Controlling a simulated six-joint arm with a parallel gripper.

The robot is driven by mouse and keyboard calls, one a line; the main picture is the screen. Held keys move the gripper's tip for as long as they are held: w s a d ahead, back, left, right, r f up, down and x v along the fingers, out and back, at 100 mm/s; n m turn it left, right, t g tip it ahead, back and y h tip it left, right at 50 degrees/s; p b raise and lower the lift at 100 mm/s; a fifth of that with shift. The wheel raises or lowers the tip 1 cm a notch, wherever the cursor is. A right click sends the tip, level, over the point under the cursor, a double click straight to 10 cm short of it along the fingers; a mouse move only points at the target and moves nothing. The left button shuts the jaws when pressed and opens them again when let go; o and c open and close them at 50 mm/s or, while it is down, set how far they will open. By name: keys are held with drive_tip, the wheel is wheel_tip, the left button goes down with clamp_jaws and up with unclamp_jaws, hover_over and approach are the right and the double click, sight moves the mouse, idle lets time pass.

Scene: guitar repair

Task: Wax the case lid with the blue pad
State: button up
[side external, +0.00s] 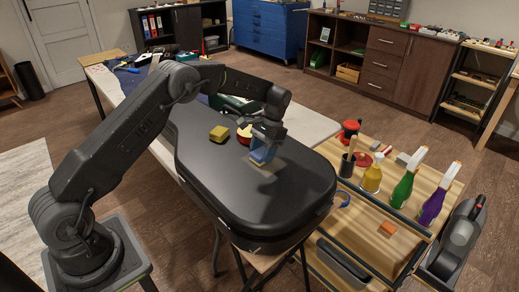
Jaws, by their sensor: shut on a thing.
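The black guitar case lid (240,185) lies flat and shut on the table, its wide end toward the front right. My gripper (266,143) is above the wide part of the lid and shut on the blue pad (262,154). The pad is low over the lid, at or very near its surface; I cannot tell whether it touches. A pale patch shows on the lid just below the pad. A yellow block (219,133) sits on the lid left of my gripper.
A wooden cart (417,213) stands to the right of the case, with a yellow bottle (372,178), a green spray bottle (403,187), a purple spray bottle (433,205) and an orange block (388,228). The lid's front right part is clear.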

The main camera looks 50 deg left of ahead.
sight(268, 168)
drive_tip(key=shift+d, duration=2.2)
drive_tip(key=shift+a+f, duration=0.15)
drive_tip(key=shift+a, duration=2.9)
drive_tip(key=shift+r, duration=4.1)
